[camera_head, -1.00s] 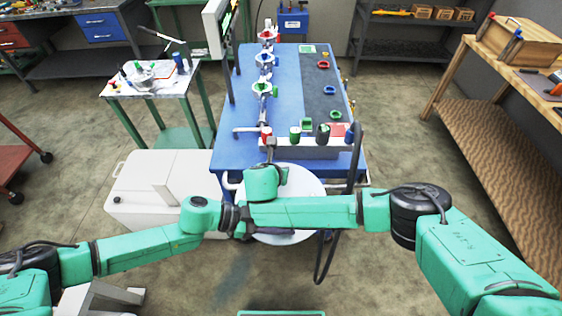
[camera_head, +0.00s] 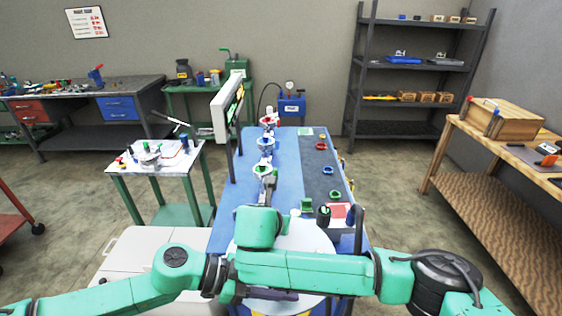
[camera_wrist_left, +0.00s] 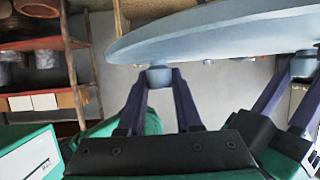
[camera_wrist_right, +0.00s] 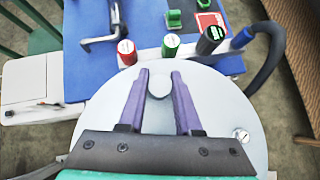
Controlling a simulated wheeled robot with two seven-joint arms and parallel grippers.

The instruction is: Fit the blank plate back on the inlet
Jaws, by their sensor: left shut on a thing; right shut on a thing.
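The blank plate is a large pale grey disc. Its rim shows in the head view (camera_head: 318,240) behind my arms, at the near end of the blue table. In the left wrist view the plate (camera_wrist_left: 215,35) spans the top, seen from its edge. My left gripper (camera_wrist_left: 158,78) is shut on a round knob under it, and my right gripper (camera_wrist_left: 302,68) holds another knob. In the right wrist view my right gripper (camera_wrist_right: 159,82) is shut on the plate's knob, over the disc face (camera_wrist_right: 100,112). I cannot pick out the inlet; the plate and arms cover that area.
The blue table (camera_head: 225,208) carries a pipe line with several coloured clamps (camera_head: 264,168). Capped cylinders, including a red one (camera_wrist_right: 127,52), line its near edge beside a dark hose (camera_wrist_right: 268,62). A white cabinet (camera_head: 135,255) stands left. Wooden bench (camera_head: 500,150) at right.

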